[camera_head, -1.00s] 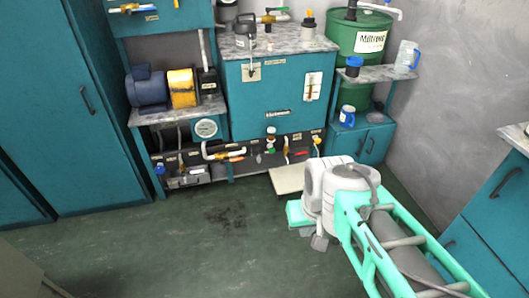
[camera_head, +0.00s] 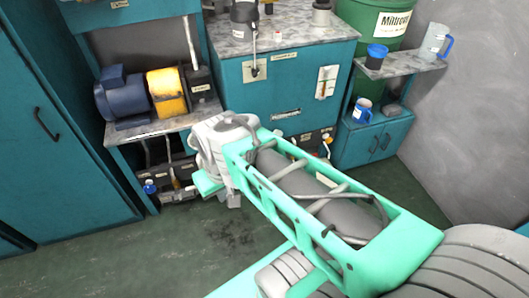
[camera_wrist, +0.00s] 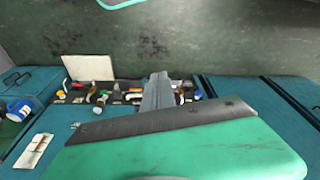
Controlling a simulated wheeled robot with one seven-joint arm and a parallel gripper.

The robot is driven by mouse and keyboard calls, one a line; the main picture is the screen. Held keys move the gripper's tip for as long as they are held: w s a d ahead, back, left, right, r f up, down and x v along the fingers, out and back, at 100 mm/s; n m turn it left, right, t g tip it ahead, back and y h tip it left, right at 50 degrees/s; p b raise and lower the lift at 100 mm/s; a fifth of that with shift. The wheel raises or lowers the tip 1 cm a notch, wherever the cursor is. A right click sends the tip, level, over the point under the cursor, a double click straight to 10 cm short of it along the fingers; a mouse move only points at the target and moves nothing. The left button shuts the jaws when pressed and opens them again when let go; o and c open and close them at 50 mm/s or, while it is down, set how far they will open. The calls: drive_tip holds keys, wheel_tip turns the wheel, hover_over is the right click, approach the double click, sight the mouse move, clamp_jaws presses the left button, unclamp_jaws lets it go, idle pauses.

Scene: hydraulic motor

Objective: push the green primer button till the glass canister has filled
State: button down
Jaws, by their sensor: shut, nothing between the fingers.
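My gripper (camera_wrist: 158,88) shows in the wrist view as grey fingers held together, shut and empty, beyond the green hand (camera_wrist: 190,152). In the wrist view the fingers overlap the low black valve panel (camera_wrist: 82,98), which appears upside down there. I cannot tell whether they touch it. The panel carries several small white, red and yellow fittings. I cannot single out the green primer button or the glass canister for certain in either view. In the head view my arm covers most of the panel, and the fingertips are not clear.
The teal motor cabinet (camera_head: 230,92) stands behind my arm. A blue motor (camera_head: 122,96) with a yellow coupling (camera_head: 166,92) sits on the left shelf. A green drum (camera_head: 375,22), a blue cup (camera_head: 376,56) and a clear jug (camera_head: 434,42) are at right. The floor (camera_head: 180,245) is open at front left.

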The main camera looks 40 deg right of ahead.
drive_tip(key=shift+w+d, duration=0.1)
drive_tip(key=shift+w, duration=0.2)
drive_tip(key=w+d+f+m+t+y+b, duration=0.25)
drive_tip(key=w+d+f+m+b, duration=0.35)
drive_tip(key=w+f, duration=0.5)
drive_tip(key=w+d+f+m+t+y+b, duration=0.1)
drive_tip(key=w+d+f+t+b, duration=0.25)
drive_tip(key=w+d+f, duration=0.6)
drive_tip(key=s+d+f+m+t+h+b, duration=0.2)
drive_tip(key=d+f+m, duration=0.5)
drive_tip(key=d+f, duration=0.4)
drive_tip(key=s+d+f+m+t+h+b, duration=0.3)
drive_tip(key=s+d+f+m+h, duration=0.2)
drive_tip(key=d+f, duration=0.5)
drive_tip(key=shift+d+f+m+t+h+b, duration=0.35)
drive_tip(key=shift+d+m, duration=0.2)
drive_tip(key=shift+m, duration=0.65)
drive_tip(key=shift+w+f, duration=0.1)
drive_tip(key=shift+w, duration=0.05)
